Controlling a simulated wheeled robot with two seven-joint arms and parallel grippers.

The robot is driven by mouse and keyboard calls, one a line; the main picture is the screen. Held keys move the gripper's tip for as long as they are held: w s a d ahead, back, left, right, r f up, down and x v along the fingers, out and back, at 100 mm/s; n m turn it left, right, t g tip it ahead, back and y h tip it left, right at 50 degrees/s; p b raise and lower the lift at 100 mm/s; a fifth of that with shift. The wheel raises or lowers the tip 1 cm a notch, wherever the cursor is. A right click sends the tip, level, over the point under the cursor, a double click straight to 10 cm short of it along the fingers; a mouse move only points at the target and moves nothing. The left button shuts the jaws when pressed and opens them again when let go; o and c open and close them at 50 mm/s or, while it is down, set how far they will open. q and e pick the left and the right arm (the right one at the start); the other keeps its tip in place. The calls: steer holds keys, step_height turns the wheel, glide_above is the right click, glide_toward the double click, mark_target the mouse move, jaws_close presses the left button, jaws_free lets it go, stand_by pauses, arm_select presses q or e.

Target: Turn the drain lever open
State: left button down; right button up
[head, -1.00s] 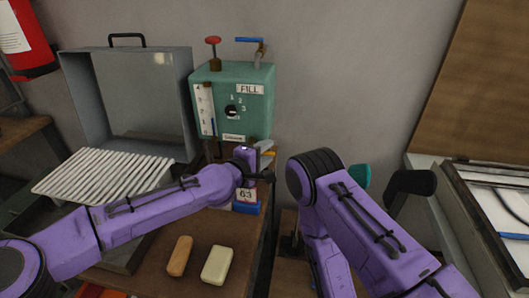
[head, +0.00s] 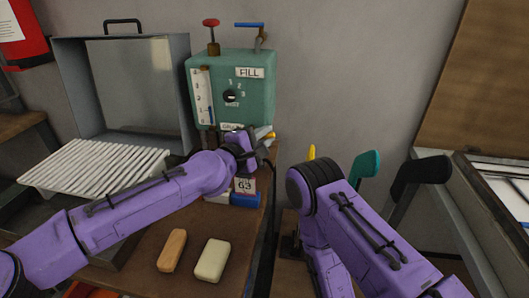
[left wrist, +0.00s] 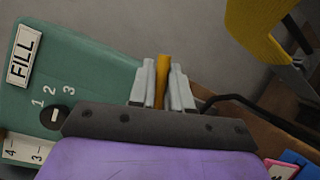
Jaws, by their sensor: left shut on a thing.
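The green tank (head: 255,100) with a FILL label, a dial and a sight gauge stands at the back of the brown table. The yellow drain lever (head: 270,135) shows at its lower right front, largely hidden behind my left gripper (head: 259,146). In the left wrist view the yellow lever (left wrist: 163,78) stands between the two grey fingers of my left gripper (left wrist: 163,88), which is shut on it. The dial (left wrist: 54,115) is to the left in that view. My right arm is at the right of the head view, but its gripper is out of sight.
A grey case with a white slatted rack (head: 95,165) stands left. An orange bar (head: 172,250) and a cream bar (head: 212,260) lie on the table front. A blue-based 63 sign (head: 245,187) is below my left gripper. Teal (head: 365,165) and black (head: 420,172) paddles stand right.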

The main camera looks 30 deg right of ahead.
arm_select(q)
steer(key=n+b, duration=0.2)
steer(key=b, duration=0.1)
steer(key=shift+a+r+h+b, duration=0.1)
steer(key=shift+r+h+b, duration=0.05)
steer(key=shift+h+b, duration=0.25)
arm_select(e)
step_height(320, 180, down, 5)
steer(key=shift+f, duration=0.1)
arm_select(q)
steer(key=shift+w+a+r+n+t+b, duration=0.1)
steer(key=shift+r+n+t+b, duration=0.25)
steer(key=shift+n+b, duration=0.3)
arm_select(e)
steer(key=shift+f, duration=0.6)
arm_select(q)
steer(key=shift+r, duration=0.1)
steer(key=c, duration=1.1)
jaws_free()
steer(key=shift+c, duration=0.2)
arm_select(e)
steer(key=shift+f+b, duration=0.55)
steer(key=shift+b, duration=0.05)
arm_select(q)
steer(key=v, duration=0.7)
steer(key=shift+a, duration=0.25)
